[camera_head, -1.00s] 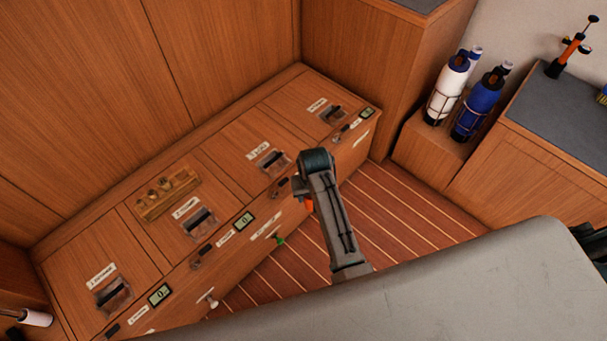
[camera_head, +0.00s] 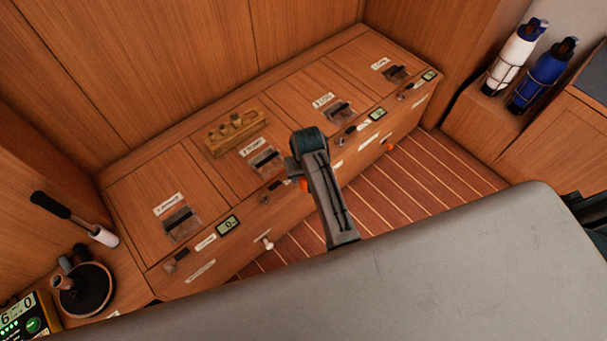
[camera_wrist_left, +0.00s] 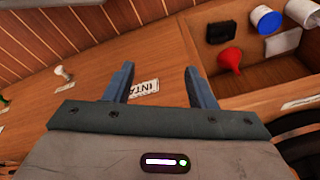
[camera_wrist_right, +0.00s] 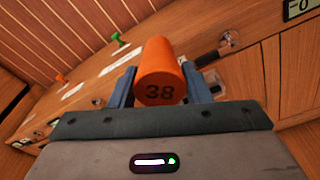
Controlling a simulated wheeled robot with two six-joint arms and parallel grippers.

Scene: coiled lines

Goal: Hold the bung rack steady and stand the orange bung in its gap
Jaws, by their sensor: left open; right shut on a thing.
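The bung rack (camera_head: 214,146) is a small wooden block with several pale bungs standing in it. It lies on the bench top near the back panel, left of my right arm in the head view. My right gripper (camera_wrist_right: 160,78) is shut on the orange bung (camera_wrist_right: 158,62), marked 38. In the head view only a small orange bit (camera_head: 303,185) shows beside my right arm, apart from the rack. My left gripper (camera_wrist_left: 158,80) is open and empty, with a bench face and label beyond its fingers. It is not visible in the head view.
Labelled hatches with dark latches (camera_head: 183,221) line the bench top. A black-handled tool (camera_head: 75,218) and a dark round object (camera_head: 86,290) stand at left. Strapped bottles (camera_head: 541,75) stand at right. The left wrist view shows an open compartment with a red funnel (camera_wrist_left: 230,60).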

